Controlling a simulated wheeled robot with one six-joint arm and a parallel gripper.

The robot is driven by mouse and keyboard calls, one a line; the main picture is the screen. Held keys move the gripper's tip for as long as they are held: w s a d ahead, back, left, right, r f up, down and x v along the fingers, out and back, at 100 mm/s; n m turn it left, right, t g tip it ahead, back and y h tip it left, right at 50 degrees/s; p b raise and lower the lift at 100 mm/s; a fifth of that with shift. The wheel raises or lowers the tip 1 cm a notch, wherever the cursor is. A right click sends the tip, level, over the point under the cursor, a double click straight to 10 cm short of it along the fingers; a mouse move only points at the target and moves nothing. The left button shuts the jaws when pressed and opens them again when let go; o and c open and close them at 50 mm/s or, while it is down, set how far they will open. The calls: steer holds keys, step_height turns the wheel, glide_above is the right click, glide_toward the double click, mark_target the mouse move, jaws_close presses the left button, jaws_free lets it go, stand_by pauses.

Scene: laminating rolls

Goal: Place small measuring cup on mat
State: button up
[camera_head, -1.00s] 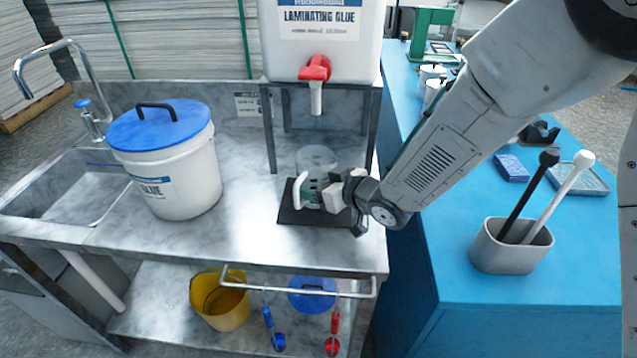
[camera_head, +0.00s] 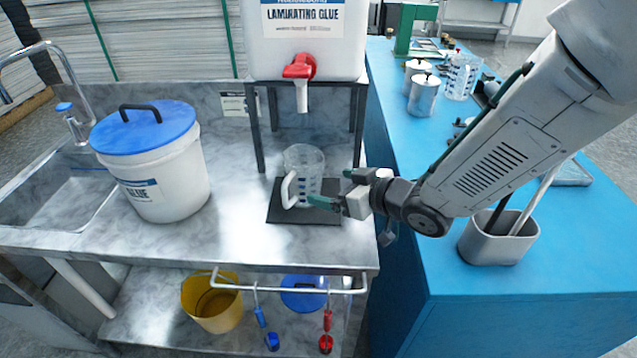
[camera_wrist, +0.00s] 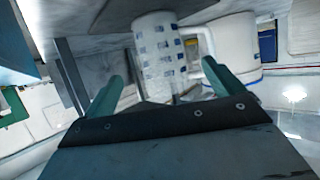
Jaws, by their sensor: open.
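The small measuring cup (camera_head: 304,172) is clear with dark markings and a white handle. It stands upright on the dark mat (camera_head: 275,207) on the metal counter under the glue tank's tap. My gripper (camera_head: 328,188) is just right of the cup, with its green fingers open and pointing at it. In the wrist view the cup (camera_wrist: 160,58) shows ahead of the open fingers (camera_wrist: 127,92), with its handle to the right. The fingers look clear of the cup.
The glue tank (camera_head: 305,45) with red tap (camera_head: 299,66) stands on a metal frame above the cup. A white glue bucket (camera_head: 160,185) with blue lid is to the left. A blue table (camera_head: 530,280) on the right holds a grey holder (camera_head: 490,243) and another measuring cup (camera_head: 461,76).

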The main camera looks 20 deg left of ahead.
steer(key=v, duration=0.2)
steer(key=shift+s+d+r, duration=0.1)
steer(key=shift+s+d, duration=0.1)
steer(key=shift+d, duration=0.15)
